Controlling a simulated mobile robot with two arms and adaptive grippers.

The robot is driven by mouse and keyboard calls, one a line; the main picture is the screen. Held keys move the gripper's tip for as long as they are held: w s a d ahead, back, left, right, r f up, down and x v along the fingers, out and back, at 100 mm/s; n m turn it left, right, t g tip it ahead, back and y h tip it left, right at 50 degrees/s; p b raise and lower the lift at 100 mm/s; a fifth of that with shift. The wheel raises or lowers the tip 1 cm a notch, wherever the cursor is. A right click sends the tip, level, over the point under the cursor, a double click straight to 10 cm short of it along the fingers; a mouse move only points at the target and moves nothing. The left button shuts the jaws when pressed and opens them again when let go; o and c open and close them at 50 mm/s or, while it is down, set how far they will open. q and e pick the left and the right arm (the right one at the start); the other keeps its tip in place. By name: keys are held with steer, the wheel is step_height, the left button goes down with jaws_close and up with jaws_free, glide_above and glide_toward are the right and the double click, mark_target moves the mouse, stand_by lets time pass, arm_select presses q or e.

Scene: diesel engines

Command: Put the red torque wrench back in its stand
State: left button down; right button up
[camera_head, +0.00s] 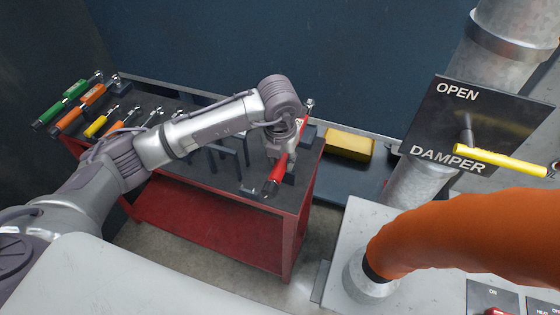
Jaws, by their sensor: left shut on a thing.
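The red torque wrench (277,173) is over the right end of the red tool cart's dark top. Its dark handle end points toward the front edge and its metal head toward the back. My left gripper (283,150) is shut on the wrench around its middle and partly hides it. Dark upright supports (245,150) stand on the cart top just left of the wrench, and small dark blocks show close beside it. I cannot tell which of these is its stand, or whether the wrench touches any support. My right gripper is out of view.
Green (68,102) and orange (78,110) wrenches and several smaller tools lie on the left of the red cart (225,213). A yellow box (348,145) is behind right. A damper panel (465,125) with yellow handle and an orange pipe (480,240) fill the right.

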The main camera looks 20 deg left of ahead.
arm_select(q)
step_height(320, 180, down, 7)
steer(key=b, duration=0.4)
steer(key=shift+b, duration=0.35)
steer(key=shift+s+f+b, duration=0.1)
steer(key=shift+f+b, duration=0.65)
steer(key=shift+b, duration=0.15)
stand_by(1.4)
steer(key=c, duration=0.9)
jaws_free()
steer(key=o, duration=0.4)
steer(key=shift+s, duration=0.1)
steer(key=shift+r, duration=0.25)
steer(key=shift+s+r+p, duration=0.15)
steer(key=shift+r+p, duration=0.45)
steer(key=shift+r, duration=0.3)
steer(key=shift+s+r+p, duration=0.1)
steer(key=shift+r+p, duration=0.5)
steer(key=shift+r, duration=0.25)
steer(key=shift+r, duration=0.1)
